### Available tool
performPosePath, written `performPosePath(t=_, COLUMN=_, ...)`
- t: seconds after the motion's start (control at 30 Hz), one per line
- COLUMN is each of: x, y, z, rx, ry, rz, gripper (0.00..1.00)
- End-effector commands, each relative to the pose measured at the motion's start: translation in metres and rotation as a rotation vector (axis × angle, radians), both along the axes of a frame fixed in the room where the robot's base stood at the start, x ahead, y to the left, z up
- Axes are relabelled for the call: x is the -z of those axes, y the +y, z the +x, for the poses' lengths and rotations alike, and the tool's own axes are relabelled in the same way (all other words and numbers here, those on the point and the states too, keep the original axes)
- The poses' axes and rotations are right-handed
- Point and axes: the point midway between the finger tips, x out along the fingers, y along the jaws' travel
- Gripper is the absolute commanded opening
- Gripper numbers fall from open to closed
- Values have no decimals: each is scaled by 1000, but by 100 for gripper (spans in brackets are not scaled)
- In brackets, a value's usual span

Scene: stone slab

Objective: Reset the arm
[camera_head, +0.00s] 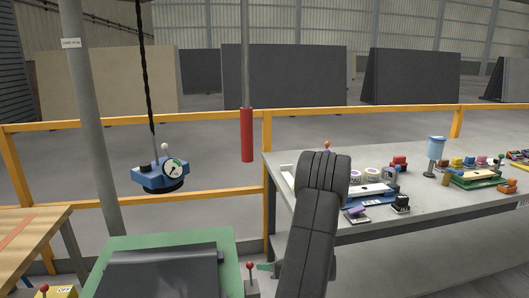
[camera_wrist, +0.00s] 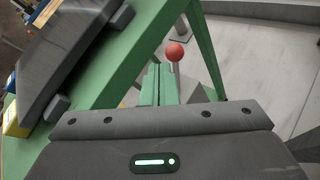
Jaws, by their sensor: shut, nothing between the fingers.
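My gripper (camera_wrist: 159,72) shows in the wrist view as two green fingers close together, shut and empty, in front of a dark body with a lit bar. Just beyond the fingertips is a lever with a red ball knob (camera_wrist: 175,51). I cannot tell whether the fingers touch the lever. In the head view the red knob (camera_head: 250,266) stands at the right of the green frame, and a small green part of my gripper (camera_head: 266,266) shows beside it. My dark arm hides most of the gripper there.
A green frame (camera_head: 231,262) carries a dark slab (camera_head: 163,272). A blue lifting device with a gauge (camera_head: 160,178) hangs left. A yellow OFF box (camera_head: 62,292) and wooden table (camera_head: 28,235) are lower left. A grey workbench (camera_head: 430,210) with tools stands right, before an orange railing (camera_head: 350,113).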

Motion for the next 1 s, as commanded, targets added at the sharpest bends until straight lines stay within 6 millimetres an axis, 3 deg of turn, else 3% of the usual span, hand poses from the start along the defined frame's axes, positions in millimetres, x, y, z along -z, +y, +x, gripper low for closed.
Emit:
performPosePath(t=0.1, x=10, y=0, z=-3, rx=-2, ry=-43, rz=13, gripper=0)
performPosePath(t=1.0, x=35, y=-2, z=-25, rx=26, ry=-415, rz=73, gripper=0)
